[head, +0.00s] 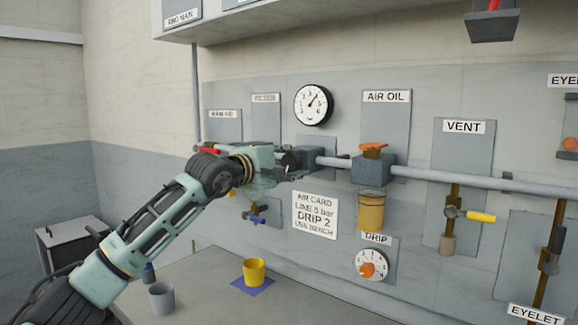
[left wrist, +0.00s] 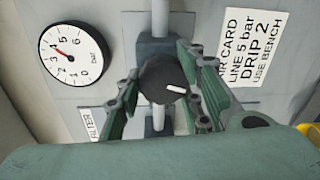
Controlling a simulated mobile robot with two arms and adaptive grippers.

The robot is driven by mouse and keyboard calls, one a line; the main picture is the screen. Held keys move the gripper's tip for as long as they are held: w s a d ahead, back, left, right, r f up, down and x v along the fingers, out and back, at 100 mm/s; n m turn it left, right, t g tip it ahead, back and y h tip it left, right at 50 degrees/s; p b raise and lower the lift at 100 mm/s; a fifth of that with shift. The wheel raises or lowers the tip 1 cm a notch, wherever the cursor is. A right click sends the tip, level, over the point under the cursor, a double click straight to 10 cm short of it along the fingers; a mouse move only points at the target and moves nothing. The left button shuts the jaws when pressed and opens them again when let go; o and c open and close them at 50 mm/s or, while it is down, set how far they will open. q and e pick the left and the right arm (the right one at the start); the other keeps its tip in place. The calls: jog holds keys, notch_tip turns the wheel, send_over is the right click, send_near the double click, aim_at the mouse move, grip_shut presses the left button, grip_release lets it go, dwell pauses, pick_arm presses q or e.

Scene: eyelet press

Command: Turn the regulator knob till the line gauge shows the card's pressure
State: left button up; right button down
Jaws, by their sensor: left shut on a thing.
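The regulator knob (left wrist: 160,72) is black and round with a white mark. It sits between the fingers of my left gripper (left wrist: 162,96), which is shut on it. In the head view my left gripper (head: 303,160) is at the pipe and hides the knob. The line gauge (head: 313,104) is a white dial with a red needle, above the gripper; it also shows in the left wrist view (left wrist: 73,55). The needle seems to stand between 3 and 4. The air card (head: 315,214) reads LINE 5 bar, DRIP 2, USE BENCH; the left wrist view shows it partly (left wrist: 250,45).
Right of the gripper are the AIR OIL unit (head: 371,170), its DRIP dial (head: 371,265) and the VENT valve (head: 453,213). A yellow cup (head: 254,271) on a blue mat and a grey cup (head: 161,298) stand on the bench below.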

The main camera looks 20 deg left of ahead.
pick_arm(q)
jog(key=m, duration=0.6)
jog(key=shift+s+r+t+b, duration=0.1)
jog(key=shift+r+t+b, duration=0.15)
jog(key=shift+t+b, duration=0.1)
jog(key=m, duration=0.5)
jog(key=shift+d+m+y, duration=0.1)
jog(key=shift+m+y, duration=0.2)
jog(key=o, duration=1)
jog(key=shift+o, duration=0.3)
jog(key=shift+d+f, duration=0.1)
